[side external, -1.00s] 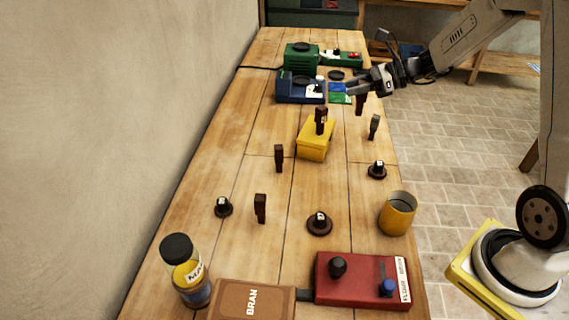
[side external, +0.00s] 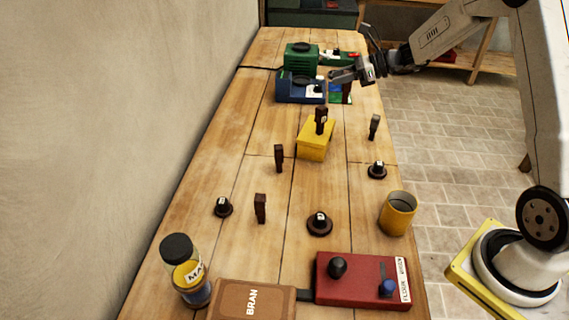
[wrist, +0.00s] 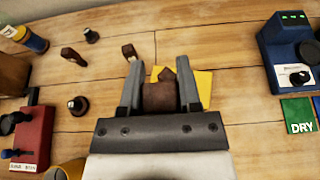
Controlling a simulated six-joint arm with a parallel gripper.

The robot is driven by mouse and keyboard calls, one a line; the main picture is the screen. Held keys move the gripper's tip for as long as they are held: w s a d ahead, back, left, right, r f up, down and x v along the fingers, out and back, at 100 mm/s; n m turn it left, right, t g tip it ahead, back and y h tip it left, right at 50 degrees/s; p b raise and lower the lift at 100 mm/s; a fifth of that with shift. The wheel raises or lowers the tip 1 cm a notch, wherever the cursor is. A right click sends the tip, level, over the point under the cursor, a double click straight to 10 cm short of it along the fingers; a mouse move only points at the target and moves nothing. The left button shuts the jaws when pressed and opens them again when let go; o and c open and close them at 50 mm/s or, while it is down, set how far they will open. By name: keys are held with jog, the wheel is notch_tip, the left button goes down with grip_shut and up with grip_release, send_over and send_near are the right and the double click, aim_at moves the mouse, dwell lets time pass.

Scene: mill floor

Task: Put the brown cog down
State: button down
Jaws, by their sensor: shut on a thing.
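My gripper (side external: 345,75) is shut on a dark brown, blocky piece, the brown cog (side external: 347,92). In the side view the cog hangs below the jaws, in front of the blue and green cards (side external: 335,98) near the blue machine. Whether its lower end touches the table or a card cannot be told. In the wrist view the brown cog (wrist: 159,97) sits between the two grey fingers, with the yellow box (wrist: 203,82) behind it. The green card marked DRY (wrist: 300,115) lies to the right of the gripper in that view.
The blue machine (side external: 298,89) and green machine (side external: 302,56) stand close to the left of my gripper. A yellow box (side external: 314,146) bears another brown piece (side external: 321,120). Several upright pieces and dark knobs stand nearer. A yellow mug (side external: 397,214) and red box (side external: 361,281) are in front.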

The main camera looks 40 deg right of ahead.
jog(key=w+d+f, duration=0.1)
jog(key=w+f, duration=0.6)
jog(key=w, duration=0.1)
jog(key=shift+w+d, duration=0.15)
jog(key=shift+d, duration=0.15)
jog(key=shift+f, duration=0.1)
jog(key=shift+w+f, duration=0.15)
jog(key=shift+f, duration=0.75)
jog(key=shift+w+f, duration=0.1)
jog(key=shift+f, duration=0.8)
jog(key=shift+f, duration=0.1)
jog(key=shift+c, duration=1.5)
grip_release()
